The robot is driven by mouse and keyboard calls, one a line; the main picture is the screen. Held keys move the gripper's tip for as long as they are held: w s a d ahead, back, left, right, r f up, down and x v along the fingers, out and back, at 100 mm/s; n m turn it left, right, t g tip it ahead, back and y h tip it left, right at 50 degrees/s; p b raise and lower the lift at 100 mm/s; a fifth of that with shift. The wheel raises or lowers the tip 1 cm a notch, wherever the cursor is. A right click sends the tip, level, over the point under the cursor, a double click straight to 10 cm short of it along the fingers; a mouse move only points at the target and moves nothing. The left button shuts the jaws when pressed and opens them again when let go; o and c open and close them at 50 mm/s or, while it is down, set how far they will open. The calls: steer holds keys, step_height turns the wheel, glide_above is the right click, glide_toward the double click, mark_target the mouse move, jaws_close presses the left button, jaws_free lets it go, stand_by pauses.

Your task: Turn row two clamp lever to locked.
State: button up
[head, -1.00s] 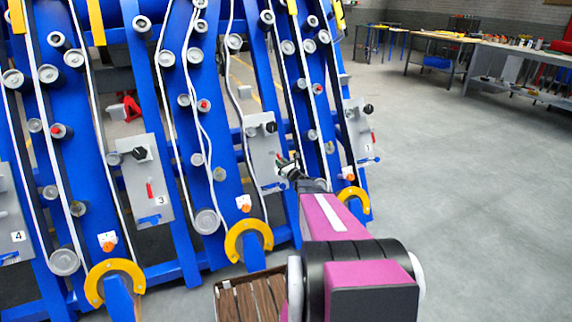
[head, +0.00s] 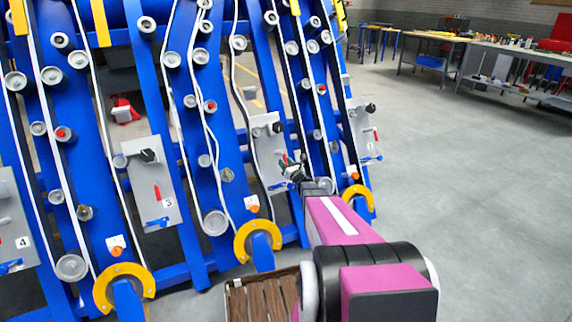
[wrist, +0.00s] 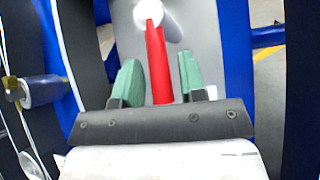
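The red clamp lever (wrist: 157,55) shows in the wrist view as a red bar hanging from a pale round pivot (wrist: 150,14) on a grey panel (wrist: 205,40). My gripper (wrist: 160,82) is open, with one green finger on each side of the lever and a visible gap to both. In the head view my gripper (head: 291,164) is at the grey panel (head: 265,148) between panels 3 and 1.
Panel 3 (head: 170,205) and panel 1 (head: 354,125) stand to either side, each with a red lever. Blue row frames, rollers and white cables surround my gripper. A wooden crate (head: 236,300) is below my arm. Open floor (head: 470,200) lies to the right.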

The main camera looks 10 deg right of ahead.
steer(key=shift+s, duration=0.1)
steer(key=v, duration=1)
steer(key=shift+s, duration=0.3)
steer(key=shift+d+f, duration=0.1)
steer(key=s+a+r+n+g+y, duration=0.1)
steer(key=s+a+n+g+y, duration=0.1)
steer(key=s+a+n+g, duration=0.6)
steer(key=s+a+r+n+g+y, duration=0.1)
steer(key=s+a+n+g+y, duration=0.3)
steer(key=a+n, duration=0.7)
steer(key=s+d+n+g+h, duration=0.2)
steer(key=s+n+g+h, duration=0.1)
steer(key=s+n+h, duration=0.3)
steer(key=s+d+r+n+g+h, duration=0.1)
steer(key=s+d+n+g+h, duration=0.1)
steer(key=s+n+g+h, duration=0.2)
steer(key=shift+s+d+n+h, duration=0.4)
steer(key=shift+s+n+h, duration=1)
steer(key=shift+s+n, duration=0.9)
